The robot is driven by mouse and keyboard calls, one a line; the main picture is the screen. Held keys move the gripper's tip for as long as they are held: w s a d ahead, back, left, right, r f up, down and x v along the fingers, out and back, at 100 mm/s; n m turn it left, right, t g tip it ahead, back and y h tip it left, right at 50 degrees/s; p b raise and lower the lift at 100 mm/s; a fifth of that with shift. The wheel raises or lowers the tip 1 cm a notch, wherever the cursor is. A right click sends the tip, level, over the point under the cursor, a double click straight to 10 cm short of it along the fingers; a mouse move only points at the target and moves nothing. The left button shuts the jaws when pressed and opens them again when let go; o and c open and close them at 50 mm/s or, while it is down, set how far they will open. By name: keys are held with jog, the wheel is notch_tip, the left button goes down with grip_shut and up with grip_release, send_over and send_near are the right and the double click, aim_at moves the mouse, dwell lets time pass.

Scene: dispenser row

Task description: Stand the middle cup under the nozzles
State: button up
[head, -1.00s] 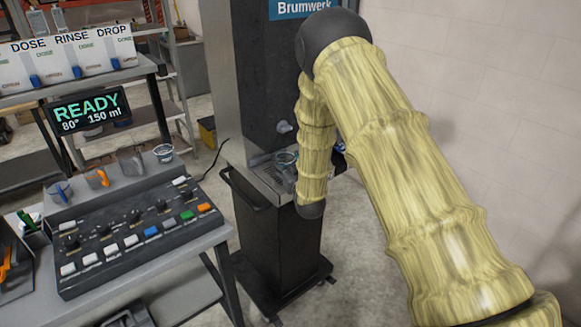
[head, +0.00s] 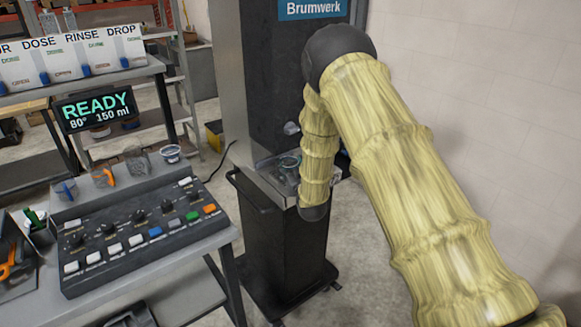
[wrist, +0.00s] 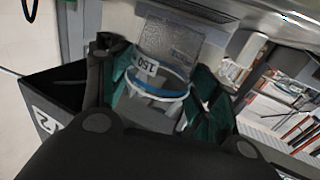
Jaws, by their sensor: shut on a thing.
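The dispenser marked Brumwerk (head: 258,75) stands at the centre of the head view, with a nozzle (head: 291,128) on its front above a metal drip tray (head: 266,182). My gripper (wrist: 160,100) shows in the wrist view, its green pads shut on a clear cup (wrist: 150,108) with a blue band and a label reading 150. In the head view my forearm hides most of the gripper and cup; only a bit of teal shows over the tray, below the nozzle. I cannot tell whether the cup touches the tray.
A bench at the left carries a button console (head: 140,232), several small cups or tools behind it, and a READY display (head: 95,108) showing 80° and 150 ml. A black cabinet (head: 285,245) supports the tray. A pale wall (head: 480,80) is at the right.

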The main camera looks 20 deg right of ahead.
jog(key=shift+f+b, duration=0.55)
jog(key=shift+f, duration=0.05)
dwell(0.3)
jog(key=o, duration=1.2)
